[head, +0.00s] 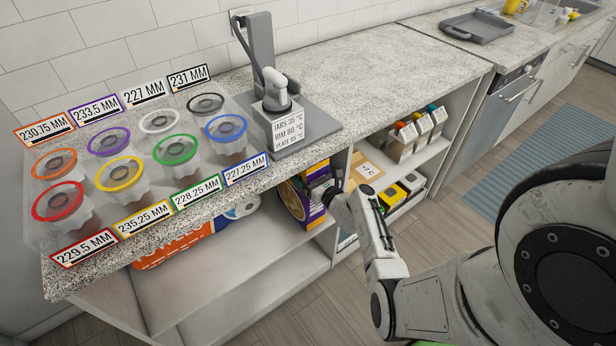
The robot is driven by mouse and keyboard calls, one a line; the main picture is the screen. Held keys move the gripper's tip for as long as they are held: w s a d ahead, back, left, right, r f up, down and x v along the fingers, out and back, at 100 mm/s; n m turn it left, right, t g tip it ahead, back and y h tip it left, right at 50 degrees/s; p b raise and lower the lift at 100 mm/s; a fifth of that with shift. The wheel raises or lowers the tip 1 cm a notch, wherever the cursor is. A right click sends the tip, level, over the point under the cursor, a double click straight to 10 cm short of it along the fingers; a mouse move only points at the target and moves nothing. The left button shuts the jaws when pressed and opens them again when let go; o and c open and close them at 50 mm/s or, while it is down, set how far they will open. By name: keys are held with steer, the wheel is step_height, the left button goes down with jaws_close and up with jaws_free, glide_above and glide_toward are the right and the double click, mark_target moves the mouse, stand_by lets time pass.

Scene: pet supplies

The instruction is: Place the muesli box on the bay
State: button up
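A purple, orange and yellow box (293,203), which looks like the muesli box, stands upright under the counter at the right end of the left open bay (225,275). Its label is too small to read. My gripper (328,193) is at the box's right side and overlaps it in the head view. The fingers are small and partly lost against the box, so I cannot tell whether they grip it. The left bay has a wide, bare pale shelf in front and to the left of the box. Nothing marks which bay the task means.
Orange packs (172,248) and a white-blue roll (240,208) lie at the left bay's back. The right bay holds cartons (403,138) and yellow-black boxes (392,197). Coloured-ring jars (120,173) and a grey device (290,115) stand on the counter (390,60) above.

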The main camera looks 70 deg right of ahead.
steer(key=shift+w+f, duration=0.1)
steer(key=shift+f, duration=0.2)
steer(key=o, duration=1.7)
steer(key=shift+c, duration=0.2)
